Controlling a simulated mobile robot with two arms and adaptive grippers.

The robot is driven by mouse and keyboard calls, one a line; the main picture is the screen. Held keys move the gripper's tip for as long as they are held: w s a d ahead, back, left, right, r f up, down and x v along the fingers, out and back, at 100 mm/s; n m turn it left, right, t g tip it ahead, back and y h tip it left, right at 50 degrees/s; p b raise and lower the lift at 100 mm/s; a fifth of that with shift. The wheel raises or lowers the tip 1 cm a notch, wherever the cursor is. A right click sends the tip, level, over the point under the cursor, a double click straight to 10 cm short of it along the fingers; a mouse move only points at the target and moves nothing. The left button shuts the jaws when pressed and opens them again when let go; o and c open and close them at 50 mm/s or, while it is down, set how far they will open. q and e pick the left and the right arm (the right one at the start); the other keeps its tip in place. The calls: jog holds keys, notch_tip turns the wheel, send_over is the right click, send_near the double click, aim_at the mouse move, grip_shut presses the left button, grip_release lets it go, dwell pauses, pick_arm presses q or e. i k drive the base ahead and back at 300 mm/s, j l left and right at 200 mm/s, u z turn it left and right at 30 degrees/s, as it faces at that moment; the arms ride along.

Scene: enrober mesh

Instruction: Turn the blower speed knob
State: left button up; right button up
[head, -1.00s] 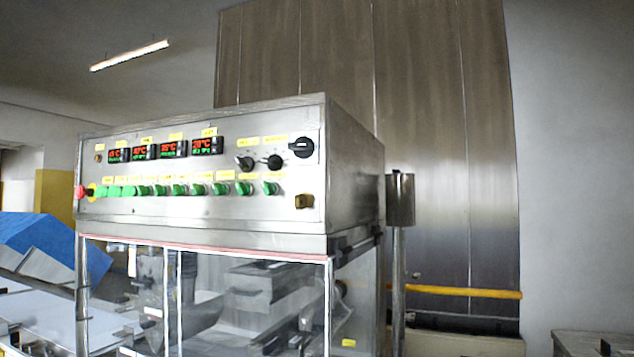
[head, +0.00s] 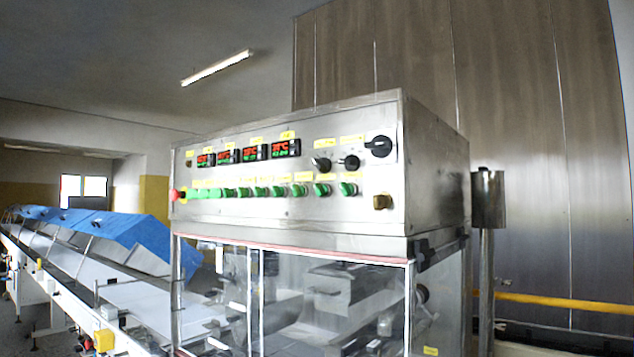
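The control panel (head: 240,170) is the steel front face of a box on top of the machine. Two black round knobs sit side by side at its upper right, a left knob (head: 321,164) and a right knob (head: 348,162), each under a yellow label. A larger black rotary switch (head: 378,146) on a pale plate is to their right. The labels are too small to read, so I cannot tell which is the blower speed knob. Neither of my grippers is in view.
Several green buttons (head: 275,191), a red emergency stop (head: 175,195) and red-green displays (head: 285,147) share the panel. Clear guarding (head: 335,330) is below it. A conveyor with blue covers (head: 130,235) runs at left. A steel cylinder on a post (head: 488,198) stands at right.

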aim_at(351, 162)
jog(key=z, duration=0.85)
jog(key=i+j+z, duration=0.1)
jog(key=j+z, duration=0.65)
jog(key=z, duration=0.15)
jog(key=j+z, duration=0.85)
jog(key=k+l, duration=0.05)
